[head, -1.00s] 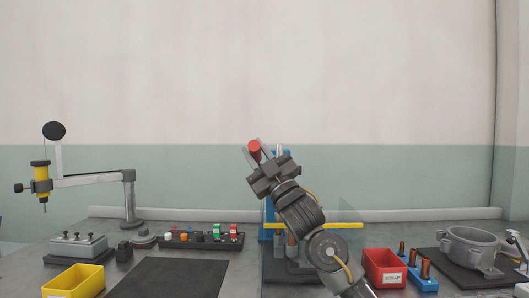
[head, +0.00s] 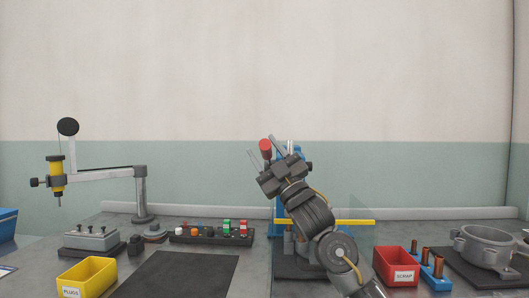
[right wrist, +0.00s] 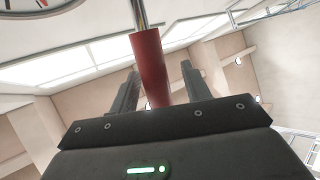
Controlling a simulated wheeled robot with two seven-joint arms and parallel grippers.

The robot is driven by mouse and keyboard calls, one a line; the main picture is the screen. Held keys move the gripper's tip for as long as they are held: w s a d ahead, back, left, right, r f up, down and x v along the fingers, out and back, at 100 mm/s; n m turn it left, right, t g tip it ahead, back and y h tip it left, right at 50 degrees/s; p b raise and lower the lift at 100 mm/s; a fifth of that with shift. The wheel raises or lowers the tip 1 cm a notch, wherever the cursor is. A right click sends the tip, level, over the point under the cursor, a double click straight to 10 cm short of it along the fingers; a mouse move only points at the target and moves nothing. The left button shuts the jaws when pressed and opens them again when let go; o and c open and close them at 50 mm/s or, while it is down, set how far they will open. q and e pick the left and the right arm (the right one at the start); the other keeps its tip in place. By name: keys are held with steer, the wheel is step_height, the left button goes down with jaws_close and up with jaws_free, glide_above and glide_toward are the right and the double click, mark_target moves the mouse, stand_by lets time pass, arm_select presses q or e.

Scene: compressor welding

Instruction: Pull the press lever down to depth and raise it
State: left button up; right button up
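The press (head: 282,213) is a blue column on a dark base, at the middle right of the bench in the head view. Its lever ends in a red handle (head: 265,148), which is raised high near the column top. My right gripper (head: 265,151) is at the handle with its fingers spread. In the right wrist view the red handle (right wrist: 151,65) stands between the two fingers, closer to the left one, with a clear gap to the right one. My right arm hides much of the press. My left gripper is not in view.
A yellow bar (head: 350,222) and clear guard are at the press. The red scrap bin (head: 396,267), a blue rack of copper pieces (head: 437,280) and a grey housing (head: 486,247) are to the right. A dark mat (head: 185,275) and yellow plugs bin (head: 87,277) are left.

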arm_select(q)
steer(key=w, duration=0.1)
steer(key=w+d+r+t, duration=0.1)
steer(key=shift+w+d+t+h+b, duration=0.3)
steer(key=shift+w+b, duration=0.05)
arm_select(e)
steer(key=v, duration=1)
steer(key=shift+s+d+f, duration=0.15)
steer(key=shift+d+f, duration=0.05)
steer(key=shift+f, duration=0.1)
